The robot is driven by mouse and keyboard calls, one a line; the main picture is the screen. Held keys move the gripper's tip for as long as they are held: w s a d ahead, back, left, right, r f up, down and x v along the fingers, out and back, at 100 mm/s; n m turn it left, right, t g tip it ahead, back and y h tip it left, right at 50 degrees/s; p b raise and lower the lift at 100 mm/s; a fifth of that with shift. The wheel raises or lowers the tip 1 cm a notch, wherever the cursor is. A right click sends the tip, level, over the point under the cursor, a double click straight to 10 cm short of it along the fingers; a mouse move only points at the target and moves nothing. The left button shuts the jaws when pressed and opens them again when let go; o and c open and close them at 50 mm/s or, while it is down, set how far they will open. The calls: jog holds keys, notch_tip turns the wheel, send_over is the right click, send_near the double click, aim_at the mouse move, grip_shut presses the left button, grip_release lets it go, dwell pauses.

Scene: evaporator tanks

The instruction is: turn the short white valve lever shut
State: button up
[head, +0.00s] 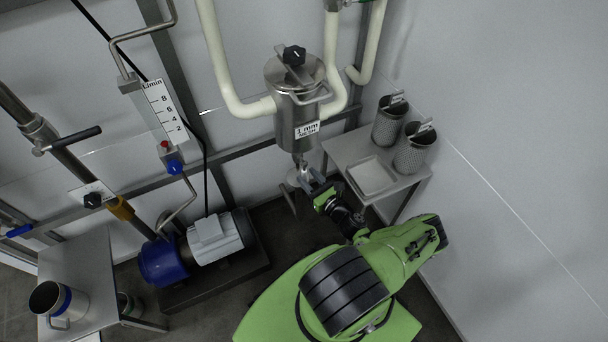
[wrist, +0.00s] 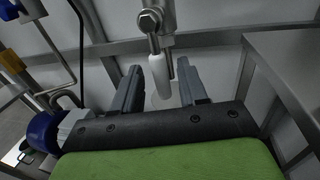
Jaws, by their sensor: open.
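The short white valve lever (wrist: 161,80) hangs from a metal valve fitting (wrist: 152,20) in the wrist view. Its white sleeve appears between my two fingers, closer to the left one, with a gap to the right one. In the head view the valve sits just under the steel filter housing (head: 298,112), and the lever is small and partly hidden there. My gripper (wrist: 160,70) is open and empty, one finger on each side of the lever in the picture. In the head view my gripper (head: 314,186) is just below the housing. I cannot tell whether a finger touches the lever.
A blue and grey pump (head: 205,245) is on the floor at left. Pale pipes (head: 222,60) run into the housing above.

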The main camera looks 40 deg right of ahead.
jog(key=shift+w+d, duration=0.15)
jog(key=shift+w, duration=1.25)
grip_shut()
